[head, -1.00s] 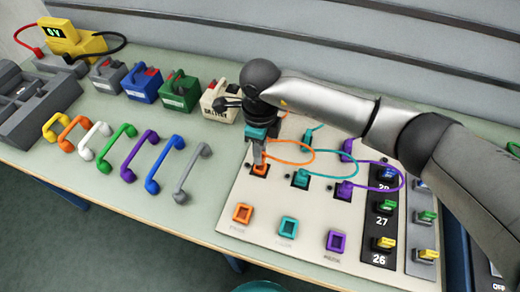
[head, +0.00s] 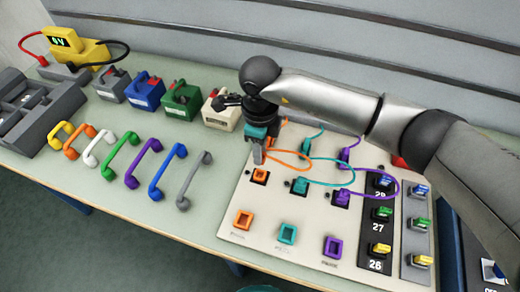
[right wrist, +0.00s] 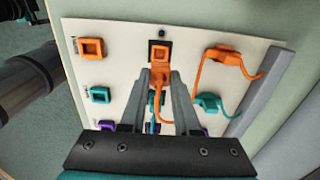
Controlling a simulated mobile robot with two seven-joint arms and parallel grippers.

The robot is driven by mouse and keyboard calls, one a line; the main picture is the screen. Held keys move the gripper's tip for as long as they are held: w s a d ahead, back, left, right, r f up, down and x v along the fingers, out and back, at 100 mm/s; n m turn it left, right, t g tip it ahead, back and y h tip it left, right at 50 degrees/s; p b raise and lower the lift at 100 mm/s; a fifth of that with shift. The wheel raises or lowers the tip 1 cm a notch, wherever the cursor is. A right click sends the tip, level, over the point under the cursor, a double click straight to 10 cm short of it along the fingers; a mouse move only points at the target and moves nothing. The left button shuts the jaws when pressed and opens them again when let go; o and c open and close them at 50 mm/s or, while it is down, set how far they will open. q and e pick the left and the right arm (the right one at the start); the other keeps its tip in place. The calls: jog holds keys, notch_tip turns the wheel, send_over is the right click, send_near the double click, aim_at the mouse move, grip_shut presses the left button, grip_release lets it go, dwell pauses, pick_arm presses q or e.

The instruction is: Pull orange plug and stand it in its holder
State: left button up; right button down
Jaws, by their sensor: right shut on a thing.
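My right gripper (head: 258,160) is shut on the orange plug, above the black orange-lined socket (head: 260,177) in the board's left column. In the right wrist view the orange plug (right wrist: 160,73) sits between the two grey fingers, just beside its socket (right wrist: 158,50); it looks lifted clear, though the small gap is hard to judge. An orange cord (head: 290,158) loops from the plug. The orange square holder (head: 242,220), an empty frame, is near the board's front left; it also shows in the right wrist view (right wrist: 90,47). My left gripper is not in view.
Teal (head: 299,186) and purple (head: 341,197) plugs stand to the right, with teal (head: 287,234) and purple (head: 333,247) holders in front. Switches on a black strip (head: 376,240) lie further right. Coloured handles (head: 120,155) and boxes (head: 182,99) occupy the left table.

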jog(key=shift+s, duration=0.1)
jog(key=s+a+p, duration=0.4)
jog(key=s, duration=0.8)
jog(key=shift+s, duration=0.15)
jog(key=shift+f+b, duration=2.3)
